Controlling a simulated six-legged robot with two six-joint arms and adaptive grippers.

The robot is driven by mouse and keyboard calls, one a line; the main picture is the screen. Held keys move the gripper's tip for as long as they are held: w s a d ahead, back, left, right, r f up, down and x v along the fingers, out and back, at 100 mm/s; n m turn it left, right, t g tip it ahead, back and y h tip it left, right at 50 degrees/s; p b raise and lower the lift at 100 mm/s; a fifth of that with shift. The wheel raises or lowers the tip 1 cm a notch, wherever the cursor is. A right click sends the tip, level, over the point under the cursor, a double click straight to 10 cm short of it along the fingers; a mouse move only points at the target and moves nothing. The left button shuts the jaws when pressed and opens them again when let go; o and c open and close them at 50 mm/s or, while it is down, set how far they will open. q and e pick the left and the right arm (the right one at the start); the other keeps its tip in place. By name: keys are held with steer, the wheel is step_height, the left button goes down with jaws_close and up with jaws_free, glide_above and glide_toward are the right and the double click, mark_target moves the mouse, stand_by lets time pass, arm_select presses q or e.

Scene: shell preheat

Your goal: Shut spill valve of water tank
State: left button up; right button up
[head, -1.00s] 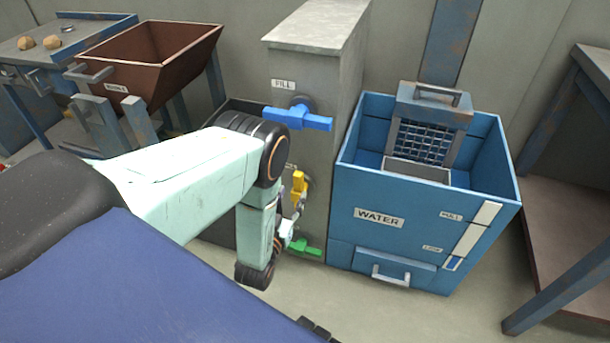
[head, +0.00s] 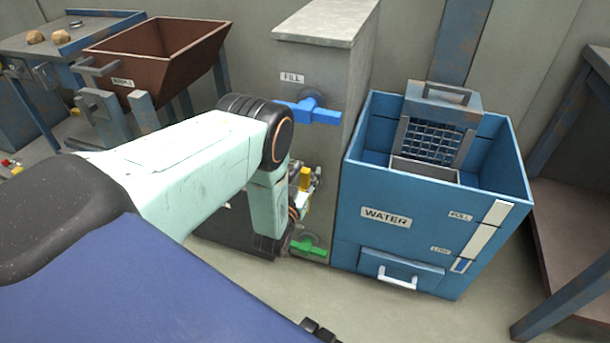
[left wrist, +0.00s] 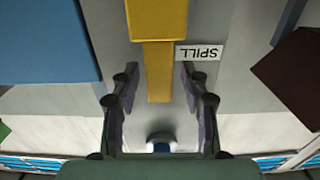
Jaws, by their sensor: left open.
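The yellow spill valve handle (head: 305,176) is on the grey column (head: 350,90), between a blue and a green valve handle. In the left wrist view the yellow handle (left wrist: 159,65) runs vertically, beside an upside-down SPILL label (left wrist: 198,52). My left gripper (left wrist: 158,75) is open, with one finger on each side of the handle's narrow bar in the picture. I cannot tell whether the fingers touch it. In the head view my left gripper (head: 308,186) is at the yellow handle and partly hides it. The blue water tank (head: 400,250) stands to the right. My right gripper is not in view.
The blue FILL valve handle (head: 315,111) is above the yellow one, and the green handle (head: 309,247) is below it, close to my left arm. A brown hopper (head: 160,65) stands at the left. The floor in front of the tank is clear.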

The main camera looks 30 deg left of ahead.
arm_select(q)
jaws_close()
stand_by(0.6)
